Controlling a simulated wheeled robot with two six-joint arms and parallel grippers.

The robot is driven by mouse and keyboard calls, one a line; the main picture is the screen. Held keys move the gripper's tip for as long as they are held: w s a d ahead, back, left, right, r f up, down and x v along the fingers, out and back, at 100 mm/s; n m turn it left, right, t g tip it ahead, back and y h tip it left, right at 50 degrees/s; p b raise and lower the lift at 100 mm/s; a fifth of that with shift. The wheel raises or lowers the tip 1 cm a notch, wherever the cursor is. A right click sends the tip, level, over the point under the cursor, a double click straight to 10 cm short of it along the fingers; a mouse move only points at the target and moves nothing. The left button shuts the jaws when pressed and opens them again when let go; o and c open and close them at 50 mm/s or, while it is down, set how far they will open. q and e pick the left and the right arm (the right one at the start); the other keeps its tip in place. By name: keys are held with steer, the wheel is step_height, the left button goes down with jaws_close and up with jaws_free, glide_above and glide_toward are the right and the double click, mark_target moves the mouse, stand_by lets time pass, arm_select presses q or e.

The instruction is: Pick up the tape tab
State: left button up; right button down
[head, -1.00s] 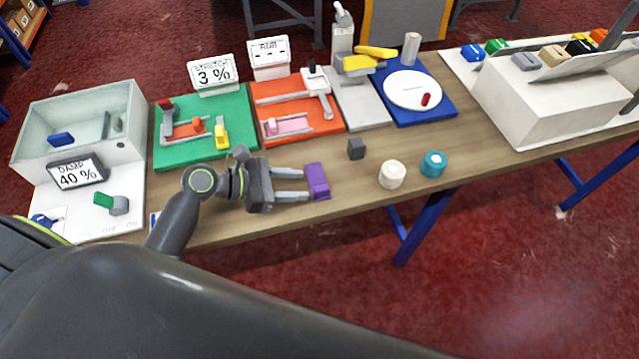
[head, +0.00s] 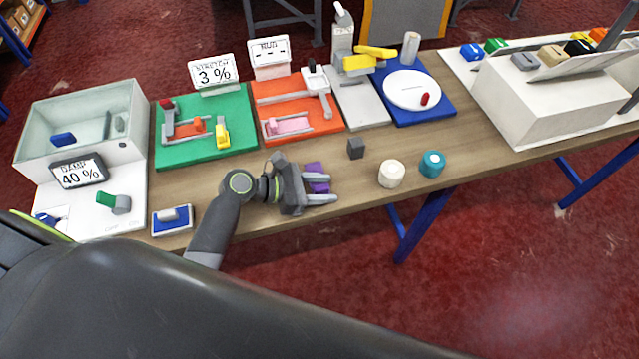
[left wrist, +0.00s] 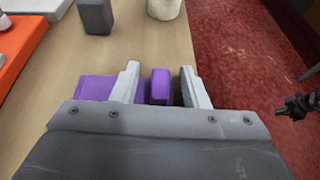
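A purple piece, which I take to be the tape tab, lies near the table's front edge in the head view (head: 317,171), partly hidden by my gripper. In the left wrist view it shows a flat part at left and a raised purple block (left wrist: 160,86). My left gripper (head: 328,190) is open low over the table. In the left wrist view its two fingers stand on either side of the raised block, with a small gap on each side. My right gripper cannot be made out for sure; a dark jointed part (left wrist: 297,105) shows at the right edge of the left wrist view.
A dark grey block (head: 356,148), a white roll (head: 392,173) and a teal roll (head: 432,163) stand to the right. Behind are an orange board (head: 335,118) and a green board (head: 180,155). A blue-and-white pad (head: 172,220) lies at front left.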

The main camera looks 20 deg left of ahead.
arm_select(q)
jaws_close()
steer(key=shift+r, duration=0.1)
